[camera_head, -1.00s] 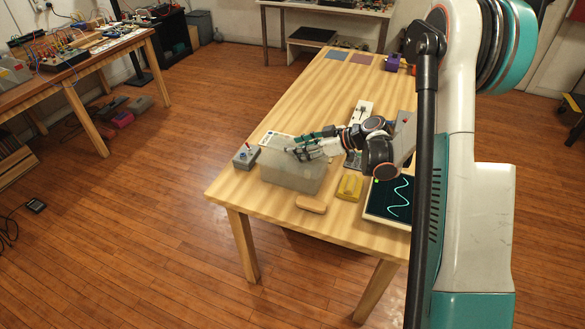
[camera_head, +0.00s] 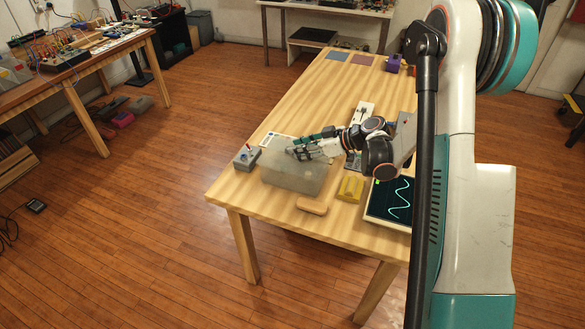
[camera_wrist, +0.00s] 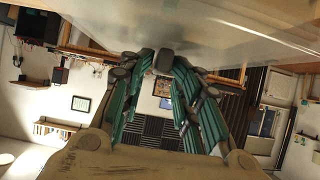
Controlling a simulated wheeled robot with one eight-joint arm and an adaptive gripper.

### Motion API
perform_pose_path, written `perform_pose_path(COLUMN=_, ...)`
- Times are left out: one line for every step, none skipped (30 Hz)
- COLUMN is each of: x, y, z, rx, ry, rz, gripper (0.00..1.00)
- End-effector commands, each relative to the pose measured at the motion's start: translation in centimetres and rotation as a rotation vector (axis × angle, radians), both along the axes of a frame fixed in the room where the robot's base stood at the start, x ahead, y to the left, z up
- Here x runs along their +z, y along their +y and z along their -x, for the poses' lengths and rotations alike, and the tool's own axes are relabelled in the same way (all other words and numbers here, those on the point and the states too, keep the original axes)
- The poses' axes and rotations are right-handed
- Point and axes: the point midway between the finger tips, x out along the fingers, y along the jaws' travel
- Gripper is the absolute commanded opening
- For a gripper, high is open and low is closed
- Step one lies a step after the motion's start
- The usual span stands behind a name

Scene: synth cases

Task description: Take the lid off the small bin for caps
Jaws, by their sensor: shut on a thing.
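The small bin (camera_head: 292,180) is a translucent grey box near the front left corner of the wooden table. Its lid (camera_head: 276,158) is pale and cloudy; I cannot tell a gap between lid and bin. My gripper (camera_head: 296,152) is at the top of the bin, reaching in from the right. In the wrist view, the green fingers of my gripper (camera_wrist: 163,65) close around a small dark grey block at the edge of a large translucent surface, which looks like the lid (camera_wrist: 215,30). The fingertips partly hide the grip.
A grey box with a joystick (camera_head: 246,157) stands close left of the bin. A tan rounded block (camera_head: 312,205), a yellow case (camera_head: 350,188) and a screen with a wave trace (camera_head: 390,200) lie in front and to the right. The table's far left half is clear.

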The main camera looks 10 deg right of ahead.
Motion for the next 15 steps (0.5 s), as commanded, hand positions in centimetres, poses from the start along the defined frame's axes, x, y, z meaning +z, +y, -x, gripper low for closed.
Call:
perform_pose_path(x=-0.4, y=0.3, z=0.3, rx=0.011, ry=0.008, rz=0.009, gripper=0.0)
perform_pose_path(x=-0.3, y=0.3, z=0.3, rx=0.011, ry=0.008, rz=0.009, gripper=0.0)
perform_pose_path(x=-0.2, y=0.3, z=0.3, rx=0.011, ry=0.008, rz=0.009, gripper=0.0)
perform_pose_path(x=-0.1, y=0.3, z=0.3, rx=0.011, ry=0.008, rz=0.009, gripper=0.0)
perform_pose_path(x=0.0, y=0.3, z=0.3, rx=0.01, ry=0.008, rz=0.009, gripper=0.0)
perform_pose_path(x=0.2, y=0.3, z=0.3, rx=0.01, ry=0.008, rz=0.009, gripper=0.0)
perform_pose_path(x=0.3, y=0.3, z=0.3, rx=0.01, ry=0.007, rz=0.008, gripper=0.0)
perform_pose_path(x=0.4, y=0.2, z=0.3, rx=0.009, ry=0.007, rz=0.009, gripper=0.0)
perform_pose_path(x=0.5, y=0.2, z=0.2, rx=0.009, ry=0.007, rz=0.009, gripper=0.0)
perform_pose_path(x=0.6, y=0.2, z=0.2, rx=0.008, ry=0.006, rz=0.008, gripper=0.0)
perform_pose_path(x=0.8, y=0.2, z=0.2, rx=0.008, ry=0.006, rz=0.008, gripper=0.0)
perform_pose_path(x=0.9, y=0.1, z=0.2, rx=0.007, ry=0.006, rz=0.007, gripper=0.0)
perform_pose_path(x=1.0, y=0.1, z=0.2, rx=0.006, ry=0.005, rz=0.007, gripper=0.0)
perform_pose_path(x=1.1, y=0.1, z=0.2, rx=0.006, ry=0.005, rz=0.007, gripper=0.0)
perform_pose_path(x=1.3, y=0.1, z=0.2, rx=0.005, ry=0.004, rz=0.007, gripper=0.0)
